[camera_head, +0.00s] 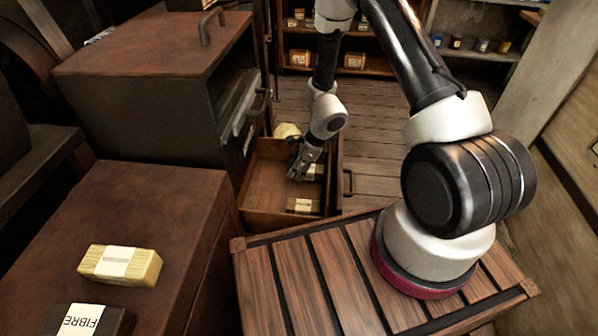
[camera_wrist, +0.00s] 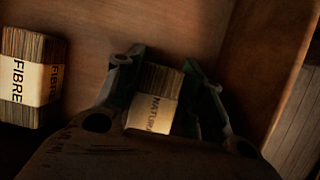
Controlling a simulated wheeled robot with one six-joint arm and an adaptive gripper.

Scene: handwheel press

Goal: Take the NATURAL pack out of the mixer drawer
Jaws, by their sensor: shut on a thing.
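The open mixer drawer (camera_head: 262,182) is a wooden box in the middle of the head view. My gripper (camera_head: 304,168) reaches down into it. In the wrist view my gripper (camera_wrist: 161,72) has its two dark fingers closed on the sides of the NATURAL pack (camera_wrist: 155,112), a brown block with a pale printed band. In the head view the pack (camera_head: 315,172) is partly hidden by the fingers. Whether it touches the drawer floor I cannot tell. A FIBRE pack (camera_wrist: 33,78) lies apart, to the left in the wrist view.
Another banded pack (camera_head: 302,206) lies near the drawer's near end. A dark cabinet (camera_head: 165,95) stands left of the drawer. A yellow pack (camera_head: 118,264) and a dark FIBRE pack (camera_head: 84,321) lie on the left bench. Open plank floor (camera_head: 378,150) lies right of the drawer.

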